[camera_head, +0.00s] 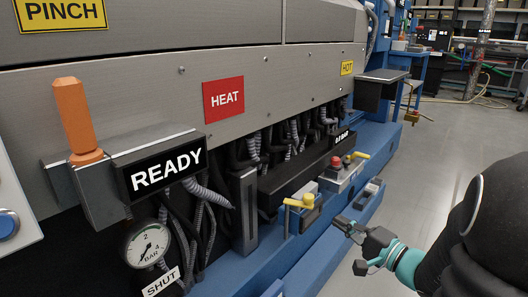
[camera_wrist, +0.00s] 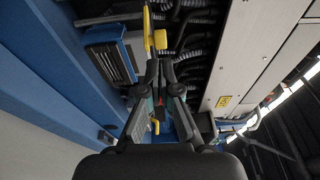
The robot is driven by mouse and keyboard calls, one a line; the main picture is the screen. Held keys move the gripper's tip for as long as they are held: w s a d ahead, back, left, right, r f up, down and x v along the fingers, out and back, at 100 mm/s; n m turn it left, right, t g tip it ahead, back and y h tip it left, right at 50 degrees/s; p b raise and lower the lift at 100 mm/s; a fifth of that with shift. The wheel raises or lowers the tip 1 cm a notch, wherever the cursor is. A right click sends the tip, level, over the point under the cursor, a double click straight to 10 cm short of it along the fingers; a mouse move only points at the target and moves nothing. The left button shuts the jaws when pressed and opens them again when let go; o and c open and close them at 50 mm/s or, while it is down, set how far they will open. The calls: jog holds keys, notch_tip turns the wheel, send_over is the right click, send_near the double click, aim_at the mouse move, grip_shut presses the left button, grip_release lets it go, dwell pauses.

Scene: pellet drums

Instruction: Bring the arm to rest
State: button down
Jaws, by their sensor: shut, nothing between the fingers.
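My gripper (camera_head: 342,224) is at the lower right of the head view, in front of the blue base of the machine. Its fingers are shut with nothing between them, and they appear clear of the yellow handle valve (camera_head: 300,202) to their left. In the wrist view my gripper (camera_wrist: 159,68) points up the picture with its fingertips together. The yellow handle (camera_wrist: 147,30) stands just beyond the tips there. My dark arm comes in from the right edge of the head view.
The machine carries a READY display (camera_head: 166,170), an orange lever (camera_head: 76,118), a pressure gauge (camera_head: 147,245) and a red HEAT sign (camera_head: 223,99). A red button (camera_head: 336,163) and a second yellow handle (camera_head: 359,155) sit farther along. Grey floor (camera_head: 440,140) lies open on the right.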

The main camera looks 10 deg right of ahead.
jog(key=s+a+f+n+g+h+p, duration=0.2)
jog(key=s+a+f+g, duration=0.1)
jog(key=s+g, duration=0.35)
jog(key=s+a+f+n+g+h+p, duration=0.1)
jog(key=s+a+f+n+g, duration=0.1)
jog(key=s+a+f+g, duration=0.35)
jog(key=s+r+n+t+h+p, duration=0.1)
jog(key=s+r+n+h+p, duration=0.2)
jog(key=r, duration=0.7)
jog(key=s+a+r+n+t+h+p, duration=0.1)
jog(key=s+r+n+h+p, duration=0.2)
jog(key=r, duration=0.6)
jog(key=shift+s+r+n+p, duration=0.4)
jog(key=shift+s+n+p, duration=0.4)
jog(key=shift+s+n, duration=0.35)
